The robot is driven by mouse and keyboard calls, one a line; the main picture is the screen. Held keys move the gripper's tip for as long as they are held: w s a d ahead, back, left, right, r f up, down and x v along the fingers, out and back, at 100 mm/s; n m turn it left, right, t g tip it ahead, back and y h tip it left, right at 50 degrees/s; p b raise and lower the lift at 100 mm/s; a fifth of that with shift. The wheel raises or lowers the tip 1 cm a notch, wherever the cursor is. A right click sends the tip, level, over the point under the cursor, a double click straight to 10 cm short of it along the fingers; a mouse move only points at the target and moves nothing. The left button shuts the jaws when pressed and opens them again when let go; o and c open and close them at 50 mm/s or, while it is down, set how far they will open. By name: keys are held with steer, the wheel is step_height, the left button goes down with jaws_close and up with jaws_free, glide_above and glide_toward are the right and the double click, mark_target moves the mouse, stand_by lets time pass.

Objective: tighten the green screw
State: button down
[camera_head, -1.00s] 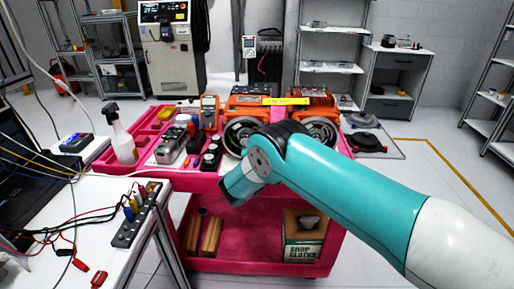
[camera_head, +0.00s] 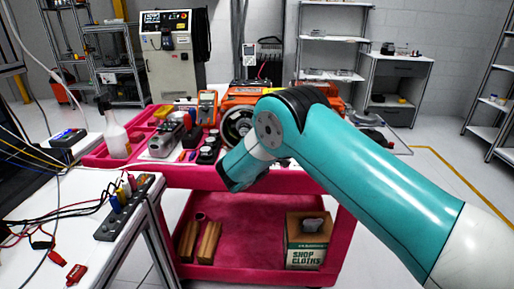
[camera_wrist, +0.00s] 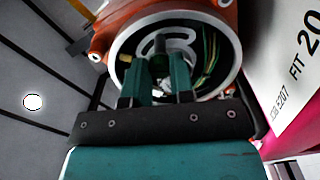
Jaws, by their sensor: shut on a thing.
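In the wrist view the two teal fingers of my gripper (camera_wrist: 160,82) are shut on a small dark piece between their tips. I cannot tell whether it is the green screw; no green screw shows clearly. The fingers reach into the round open end (camera_wrist: 208,88) of an orange motor housing (camera_wrist: 107,38). Green and yellow wires (camera_wrist: 211,50) lie inside at the right, and a pale curved part (camera_wrist: 154,41) lies behind the fingertips. In the head view my arm hides the fingertips and part of the orange motors (camera_head: 240,99). The left motor's round end (camera_head: 237,123) shows beside my arm.
A pink cart (camera_head: 188,178) carries the motors, tools and a spray bottle (camera_head: 114,135). A white bench (camera_head: 68,262) with cables and a terminal strip stands front left. A box of shop cloths (camera_head: 306,240) sits on the cart's lower shelf. A white printed panel (camera_wrist: 286,82) lies close on the right.

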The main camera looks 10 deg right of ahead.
steer(key=m+b, duration=0.1)
steer(key=b, duration=0.1)
steer(key=m+b, duration=0.2)
steer(key=b, duration=0.1)
steer(key=shift+f+m, duration=0.3)
steer(key=shift+f, duration=0.1)
steer(key=m+b, duration=0.3)
steer(key=b, duration=0.3)
steer(key=shift+m, duration=0.3)
steer(key=m+b, duration=0.5)
steer(key=b, duration=0.3)
steer(key=shift+r, duration=0.2)
steer(key=shift+r+m, duration=0.1)
steer(key=shift+m, duration=0.2)
steer(key=c, duration=1)
jaws_free()
steer(key=shift+o, duration=0.2)
steer(key=shift+s, duration=0.1)
